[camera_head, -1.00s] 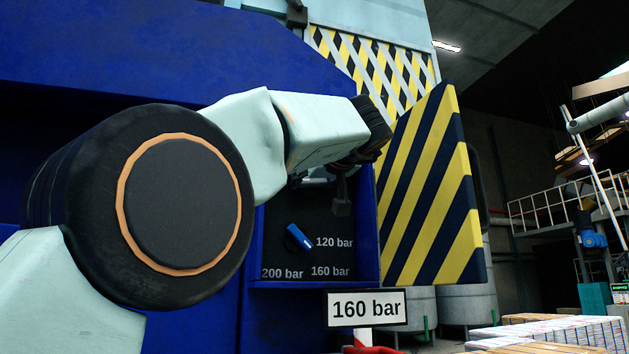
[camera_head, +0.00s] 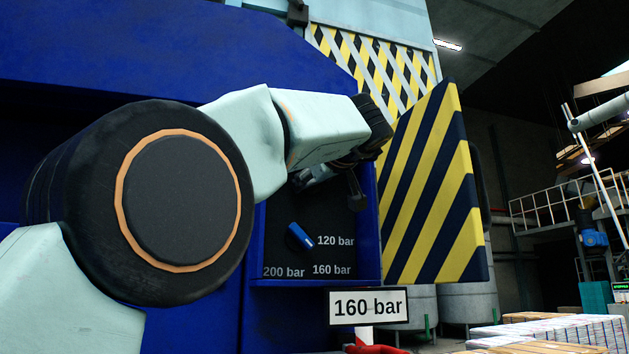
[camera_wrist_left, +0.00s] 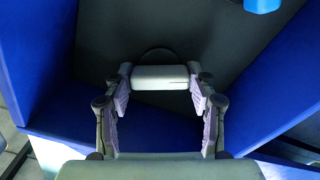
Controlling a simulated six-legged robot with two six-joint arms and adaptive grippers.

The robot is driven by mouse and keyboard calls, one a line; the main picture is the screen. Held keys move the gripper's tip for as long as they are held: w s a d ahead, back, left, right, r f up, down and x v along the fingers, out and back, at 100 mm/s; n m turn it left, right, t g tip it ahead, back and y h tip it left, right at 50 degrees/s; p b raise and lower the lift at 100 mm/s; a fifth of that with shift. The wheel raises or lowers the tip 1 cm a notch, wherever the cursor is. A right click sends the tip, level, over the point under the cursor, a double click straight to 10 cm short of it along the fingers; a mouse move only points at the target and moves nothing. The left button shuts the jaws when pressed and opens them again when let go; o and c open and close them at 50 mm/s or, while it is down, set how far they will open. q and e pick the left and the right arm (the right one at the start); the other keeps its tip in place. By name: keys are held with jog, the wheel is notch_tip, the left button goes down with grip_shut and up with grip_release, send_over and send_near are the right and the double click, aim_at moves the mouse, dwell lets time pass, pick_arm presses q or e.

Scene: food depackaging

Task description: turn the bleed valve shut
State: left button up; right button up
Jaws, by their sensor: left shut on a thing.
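The bleed valve shows as a pale grey bar-shaped handle (camera_wrist_left: 160,77) in the left wrist view, in front of the dark back panel of a blue recess. My left gripper (camera_wrist_left: 160,92) has a finger at each end of this handle and is shut on it. In the head view my left gripper (camera_head: 340,180) reaches into the upper part of the recess. My arm and wrist hide most of the valve there, so its turn angle is hard to read. My right gripper is in neither view.
A blue selector knob (camera_head: 300,236) sits below, among marks for 120, 160 and 200 bar. The recess has blue side walls (camera_head: 369,225). A yellow-and-black striped door (camera_head: 432,195) stands open at its right. A "160 bar" sign (camera_head: 367,307) stands in front.

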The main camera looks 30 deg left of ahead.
pick_arm(q)
jog(key=n, duration=0.4)
jog(key=shift+f+n, duration=0.1)
jog(key=shift+n, duration=0.2)
jog(key=n, duration=0.3)
jog(key=shift+f+n, duration=0.1)
jog(key=shift+n, duration=0.3)
jog(key=n, duration=0.7)
jog(key=shift+w+f, duration=0.1)
jog(key=shift+f, duration=0.15)
jog(key=n, duration=0.3)
jog(key=shift+f+n, duration=0.1)
jog(key=shift+n, duration=0.3)
jog(key=n, duration=0.3)
jog(key=shift+n, duration=0.3)
jog(key=n+b, duration=0.1)
jog(key=n, duration=0.3)
jog(key=shift+d+n+b, duration=0.1)
jog(key=shift+n+b, duration=0.2)
jog(key=shift+n, duration=1.5)
